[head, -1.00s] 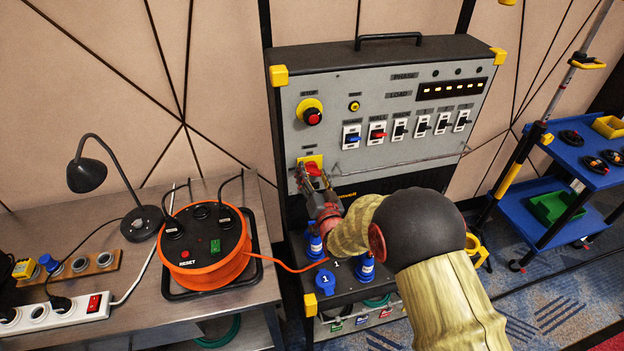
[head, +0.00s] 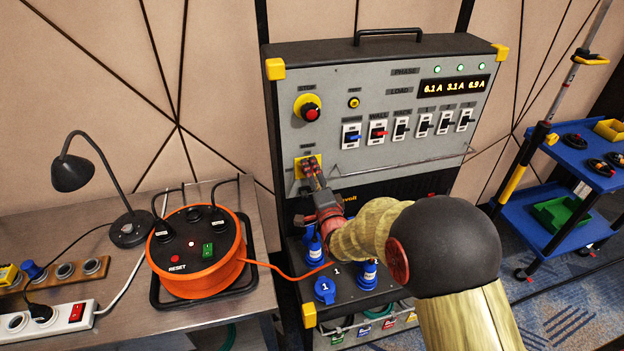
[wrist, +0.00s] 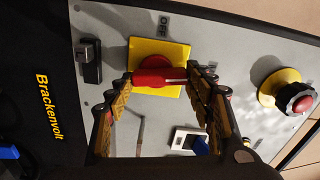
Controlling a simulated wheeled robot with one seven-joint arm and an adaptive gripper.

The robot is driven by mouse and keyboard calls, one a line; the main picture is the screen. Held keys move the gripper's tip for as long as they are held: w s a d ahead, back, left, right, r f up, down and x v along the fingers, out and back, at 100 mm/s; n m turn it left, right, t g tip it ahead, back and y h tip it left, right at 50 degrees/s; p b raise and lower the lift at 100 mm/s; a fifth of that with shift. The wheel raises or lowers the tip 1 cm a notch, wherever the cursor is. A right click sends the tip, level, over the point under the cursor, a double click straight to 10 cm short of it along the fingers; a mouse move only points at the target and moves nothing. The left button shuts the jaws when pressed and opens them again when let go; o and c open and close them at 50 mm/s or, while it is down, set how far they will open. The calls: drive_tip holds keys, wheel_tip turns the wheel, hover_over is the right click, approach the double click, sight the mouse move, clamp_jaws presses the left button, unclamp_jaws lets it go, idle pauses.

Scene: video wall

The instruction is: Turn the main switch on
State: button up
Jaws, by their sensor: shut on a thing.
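The main switch (wrist: 160,77) is a red rotary handle on a yellow plate (wrist: 143,48) at the lower left of the grey panel (head: 395,150). In the wrist view its handle lies between my fingers, and "OFF" is printed beside the plate. My gripper (head: 311,170) is shut on the red handle, one finger on each side. In the head view my fingers hide most of the switch. The display (head: 453,88) reads 6.1 A, 3.1 A and 6.9 A, and the phase lamps (head: 460,67) above it glow green.
A red stop button (head: 311,112) on a yellow collar sits above the switch. A row of breakers (head: 400,128) is to the right. Blue plugs (head: 368,274) stand below. An orange cable reel (head: 200,265) is on the left bench, and a blue cart (head: 550,220) is at right.

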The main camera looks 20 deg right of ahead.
drive_tip(key=shift+d+f+m+b, duration=0.1)
drive_tip(key=shift+m+b, duration=0.4)
drive_tip(key=shift+m, duration=0.6)
drive_tip(key=o, duration=1.2)
drive_tip(key=shift+c, duration=0.2)
drive_tip(key=s, duration=1.2)
